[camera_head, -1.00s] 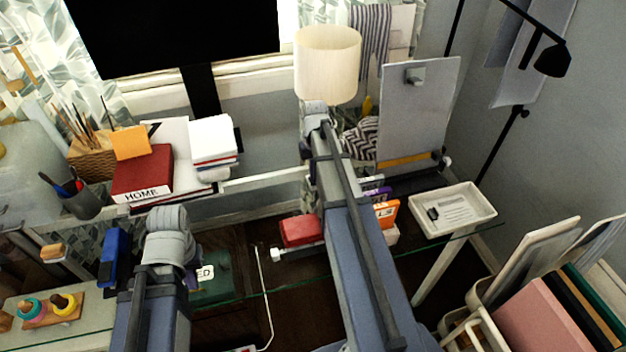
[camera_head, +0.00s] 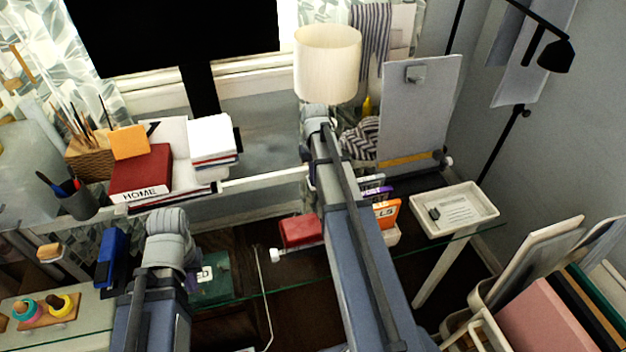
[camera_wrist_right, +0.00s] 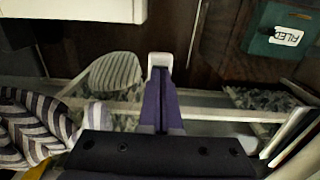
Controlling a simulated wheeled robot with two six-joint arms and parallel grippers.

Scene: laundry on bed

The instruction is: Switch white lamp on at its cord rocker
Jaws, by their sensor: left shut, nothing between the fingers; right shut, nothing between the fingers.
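The white lamp shows its cream shade (camera_head: 327,65) at the back of the desk in the head view. Its base is hidden behind my right arm. In the head view my right arm reaches to just below the shade and hides those fingers. A thin white cord (camera_wrist_right: 195,32) runs near the tips, and I cannot make out a rocker on it. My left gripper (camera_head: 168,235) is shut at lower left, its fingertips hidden.
Books (camera_head: 142,172) and a pen cup (camera_head: 78,198) stand on the left of the glass desk. A grey board (camera_head: 418,110) and a white tray (camera_head: 455,210) are on the right. A striped cloth (camera_wrist_right: 25,125) lies close to my right gripper.

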